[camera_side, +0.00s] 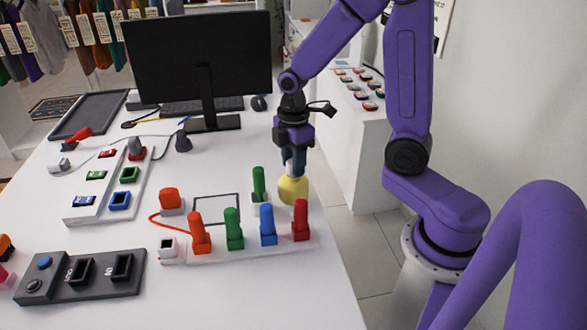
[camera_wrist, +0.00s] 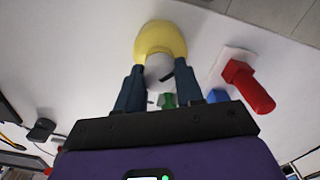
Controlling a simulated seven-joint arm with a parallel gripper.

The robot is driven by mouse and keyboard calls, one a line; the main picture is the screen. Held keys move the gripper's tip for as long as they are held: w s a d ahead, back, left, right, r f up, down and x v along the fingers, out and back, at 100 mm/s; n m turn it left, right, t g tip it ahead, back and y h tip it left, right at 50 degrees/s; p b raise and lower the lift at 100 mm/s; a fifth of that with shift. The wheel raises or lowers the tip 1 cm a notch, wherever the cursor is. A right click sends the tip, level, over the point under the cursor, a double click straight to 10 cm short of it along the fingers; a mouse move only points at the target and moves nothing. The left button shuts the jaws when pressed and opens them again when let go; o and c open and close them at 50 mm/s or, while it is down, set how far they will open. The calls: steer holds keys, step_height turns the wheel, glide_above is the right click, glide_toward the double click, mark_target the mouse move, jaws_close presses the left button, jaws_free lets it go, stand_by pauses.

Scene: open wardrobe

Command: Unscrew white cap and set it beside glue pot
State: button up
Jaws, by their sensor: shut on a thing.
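The glue pot (camera_side: 293,191) is a rounded yellow pot near the right edge of the white table, behind the upright red piece. It also shows at the top of the wrist view (camera_wrist: 160,38). Its white cap (camera_wrist: 158,68) is on the pot's top, between my fingers. My gripper (camera_side: 292,169) points down from above and is shut on the cap, one finger on each side in the wrist view (camera_wrist: 157,80). I cannot tell whether the cap's thread is loose, or whether the pot's base touches the table.
A white strip with upright orange, green, blue and red (camera_side: 300,220) pieces stands just in front of the pot. Another green piece (camera_side: 259,185) stands close on its left. A monitor (camera_side: 200,60) stands behind.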

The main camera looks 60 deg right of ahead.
steer(key=n, duration=0.6)
steer(key=shift+n, duration=0.3)
steer(key=o, duration=1.2)
steer(key=shift+c, duration=0.4)
